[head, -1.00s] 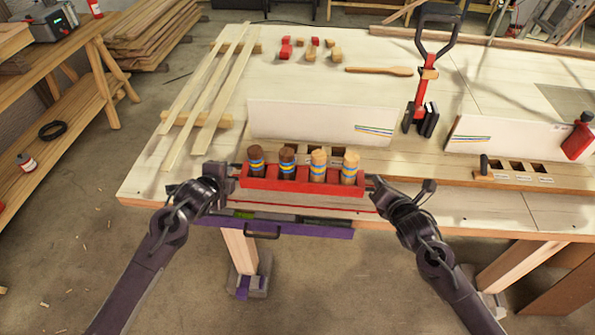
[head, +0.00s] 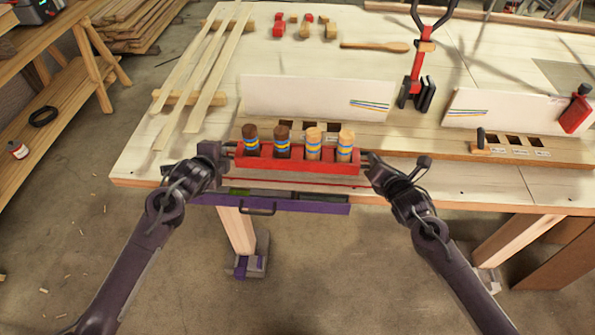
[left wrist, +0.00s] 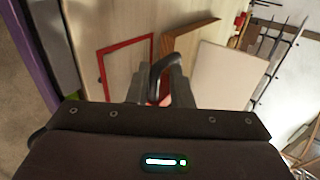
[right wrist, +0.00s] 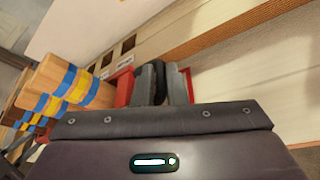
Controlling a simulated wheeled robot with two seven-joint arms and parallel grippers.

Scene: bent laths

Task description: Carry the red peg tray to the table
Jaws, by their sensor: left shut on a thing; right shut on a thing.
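The red peg tray (head: 297,165) is held level between my two grippers at the table's front edge. It carries two dark pegs (head: 283,143) and two light pegs (head: 314,145) upright, with blue and yellow bands. My left gripper (head: 229,150) is shut on the tray's left-end handle; this black handle (left wrist: 158,72) shows in the left wrist view. My right gripper (head: 369,161) is shut on the right-end handle (right wrist: 158,80). The table (head: 405,190) lies beneath. A red outline (left wrist: 107,75) on its top shows in the left wrist view. Any gap under the tray is unclear.
A white board (head: 300,97) stands behind the tray, with a slotted wooden strip (head: 375,133) before it. Laths (head: 205,85) lie at left. A red clamp-like stand (head: 417,75) is at back right. A purple drawer front (head: 310,206) is under the edge.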

